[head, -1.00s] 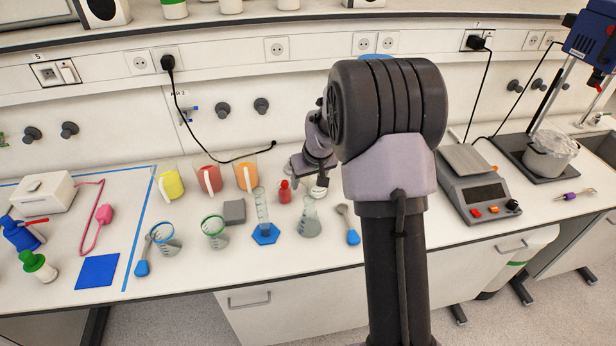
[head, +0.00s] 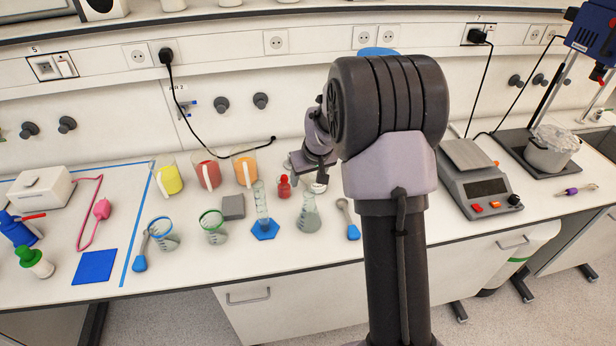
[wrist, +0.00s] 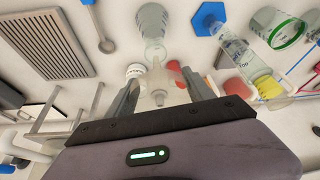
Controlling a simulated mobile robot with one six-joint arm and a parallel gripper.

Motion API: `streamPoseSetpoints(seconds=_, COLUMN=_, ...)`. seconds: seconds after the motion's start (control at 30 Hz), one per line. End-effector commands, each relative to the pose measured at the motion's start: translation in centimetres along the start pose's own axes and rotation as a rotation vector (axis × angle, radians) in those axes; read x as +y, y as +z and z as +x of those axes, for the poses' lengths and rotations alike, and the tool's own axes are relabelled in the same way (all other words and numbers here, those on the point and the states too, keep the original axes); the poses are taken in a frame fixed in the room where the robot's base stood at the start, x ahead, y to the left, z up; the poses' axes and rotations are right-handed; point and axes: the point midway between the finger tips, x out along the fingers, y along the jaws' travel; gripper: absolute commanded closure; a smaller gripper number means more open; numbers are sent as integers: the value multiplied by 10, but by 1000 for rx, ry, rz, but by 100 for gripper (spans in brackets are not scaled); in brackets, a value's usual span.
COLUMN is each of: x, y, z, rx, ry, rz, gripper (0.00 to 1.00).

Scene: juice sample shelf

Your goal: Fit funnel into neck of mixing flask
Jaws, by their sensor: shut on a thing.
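My gripper (wrist: 160,82) is shut on a small translucent whitish piece, which looks like the funnel (wrist: 158,92), held between the fingertips in the wrist view. In the head view my gripper (head: 314,170) is over the bench behind the flask, partly hidden by my arm, and the funnel cannot be made out there. The clear conical mixing flask (head: 308,214) stands upright on the bench, in front of and slightly left of my gripper. It also shows in the wrist view (wrist: 153,22), beyond the fingertips. The funnel appears apart from the flask; its height above the bench is unclear.
A red bottle (head: 284,187) and a white-topped jar (wrist: 135,70) stand close to my gripper. A cylinder with a blue base (head: 264,230) is left of the flask, a blue-ended spoon (head: 348,222) right. Several coloured beakers stand behind. A balance (head: 478,185) is further right.

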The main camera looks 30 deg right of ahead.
Motion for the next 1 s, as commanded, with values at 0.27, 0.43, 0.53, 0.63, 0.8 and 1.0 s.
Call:
streamPoseSetpoints(seconds=0.27, x=0, y=3, z=7, rx=0, ry=0, rz=0, gripper=77)
streamPoseSetpoints(seconds=0.43, x=0, y=4, z=10, rx=0, ry=0, rz=0, gripper=77)
streamPoseSetpoints(seconds=0.53, x=0, y=5, z=12, rx=0, ry=0, rz=0, gripper=77)
streamPoseSetpoints(seconds=0.63, x=0, y=6, z=14, rx=0, ry=0, rz=0, gripper=77)
streamPoseSetpoints(seconds=0.8, x=0, y=7, z=18, rx=0, ry=0, rz=0, gripper=77)
streamPoseSetpoints(seconds=1.0, x=0, y=9, z=22, rx=0, ry=0, rz=0, gripper=77)
